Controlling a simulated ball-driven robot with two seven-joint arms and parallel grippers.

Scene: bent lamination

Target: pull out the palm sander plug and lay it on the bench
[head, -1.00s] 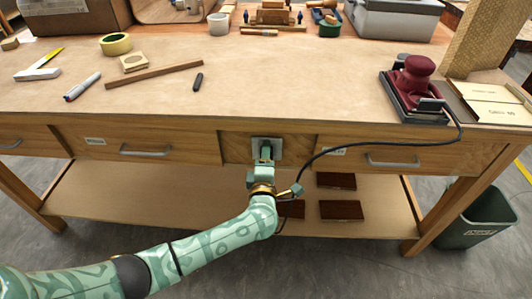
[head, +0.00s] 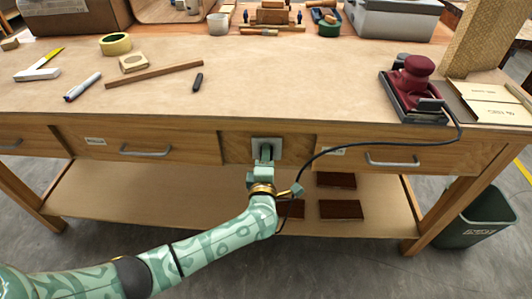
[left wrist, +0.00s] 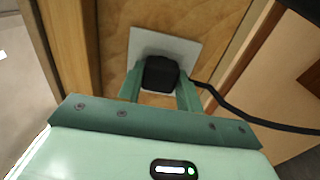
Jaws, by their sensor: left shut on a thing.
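The palm sander (head: 413,88), dark red with a black base, stands at the right of the bench top (head: 290,88). Its black cord (head: 345,147) hangs over the front edge and runs to the outlet plate (head: 273,142) on the bench front. My left gripper (head: 264,158) is in front of that plate. In the left wrist view its green fingers (left wrist: 160,90) are shut on the black plug (left wrist: 159,74), which sits against the grey outlet plate (left wrist: 187,48). The plug's prongs are hidden. My right gripper is not in view.
A marker (head: 82,87), a wood strip (head: 154,74), a small black object (head: 198,82) and a yellow tape roll (head: 115,44) lie on the left half of the bench. The middle front is clear. Drawer handles (head: 146,151) stick out. Dark blocks (head: 340,210) lie on the lower shelf.

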